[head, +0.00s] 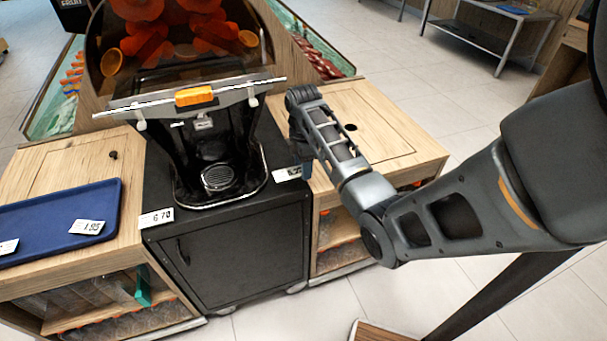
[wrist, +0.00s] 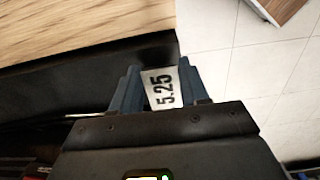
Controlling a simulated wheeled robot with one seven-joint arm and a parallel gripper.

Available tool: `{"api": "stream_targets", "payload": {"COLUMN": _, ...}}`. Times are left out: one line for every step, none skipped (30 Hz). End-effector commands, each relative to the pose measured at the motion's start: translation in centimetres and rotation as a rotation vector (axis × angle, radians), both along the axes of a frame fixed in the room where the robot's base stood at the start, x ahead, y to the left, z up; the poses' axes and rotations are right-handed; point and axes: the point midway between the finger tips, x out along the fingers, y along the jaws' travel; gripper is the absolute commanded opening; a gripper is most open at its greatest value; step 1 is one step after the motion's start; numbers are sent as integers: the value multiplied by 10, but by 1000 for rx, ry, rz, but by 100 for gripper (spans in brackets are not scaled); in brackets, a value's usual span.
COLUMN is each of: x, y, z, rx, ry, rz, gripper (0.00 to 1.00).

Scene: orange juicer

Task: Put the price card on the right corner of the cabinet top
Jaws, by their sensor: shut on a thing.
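The price card, white with "5.25" in black, shows in the wrist view (wrist: 161,88) between the two blue fingers of my gripper (wrist: 161,90). In the head view, the card (head: 288,173) is at the front right corner of the black cabinet's top (head: 160,192), below my gripper (head: 305,168). My gripper is shut on the card. In the wrist view the card is close to the cabinet's dark edge, with pale floor to its right. I cannot tell whether the card touches the cabinet top.
A juicer (head: 215,150) stands on the cabinet. Another price card (head: 157,217) sits at its front left corner. Wooden counters flank it, left (head: 60,165) and right (head: 385,125). A blue tray (head: 50,215) with price cards lies on the left one. Floor in front is open.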

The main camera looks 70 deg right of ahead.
Motion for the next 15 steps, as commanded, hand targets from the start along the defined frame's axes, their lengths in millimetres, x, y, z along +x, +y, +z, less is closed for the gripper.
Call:
{"api": "stream_targets", "payload": {"x": -1, "y": 1, "z": -7, "rx": 2, "ry": 2, "rz": -1, "gripper": 11}}
{"api": "stream_targets", "payload": {"x": -1, "y": 1, "z": -12, "rx": 4, "ry": 3, "rz": -1, "gripper": 11}}
{"api": "stream_targets", "payload": {"x": -1, "y": 1, "z": -17, "rx": 2, "ry": 2, "rz": -2, "gripper": 11}}
{"api": "stream_targets", "payload": {"x": -2, "y": 1, "z": -22, "rx": 3, "ry": 3, "rz": -2, "gripper": 11}}
{"api": "stream_targets", "payload": {"x": -1, "y": 1, "z": -25, "rx": 2, "ry": 2, "rz": -2, "gripper": 11}}
{"api": "stream_targets", "payload": {"x": -1, "y": 1, "z": -29, "rx": 2, "ry": 2, "rz": -2, "gripper": 11}}
{"api": "stream_targets", "payload": {"x": -1, "y": 1, "z": -32, "rx": 2, "ry": 2, "rz": -2, "gripper": 11}}
{"api": "stream_targets", "payload": {"x": -1, "y": 1, "z": -34, "rx": 2, "ry": 1, "rz": -1, "gripper": 11}}
{"api": "stream_targets", "payload": {"x": -1, "y": 0, "z": -35, "rx": 0, "ry": 0, "rz": -1, "gripper": 11}}
{"api": "stream_targets", "payload": {"x": -1, "y": 0, "z": -35, "rx": 0, "ry": 0, "rz": -1, "gripper": 11}}
{"api": "stream_targets", "payload": {"x": -1, "y": 0, "z": -35, "rx": 1, "ry": -1, "rz": -1, "gripper": 11}}
{"api": "stream_targets", "payload": {"x": -1, "y": 0, "z": -35, "rx": 0, "ry": -1, "rz": -1, "gripper": 11}}
{"api": "stream_targets", "payload": {"x": -1, "y": 0, "z": -35, "rx": 0, "ry": 0, "rz": -1, "gripper": 11}}
{"api": "stream_targets", "payload": {"x": -1, "y": 0, "z": -35, "rx": 0, "ry": 0, "rz": -1, "gripper": 11}}
{"api": "stream_targets", "payload": {"x": -1, "y": 0, "z": -35, "rx": 0, "ry": 0, "rz": -1, "gripper": 11}}
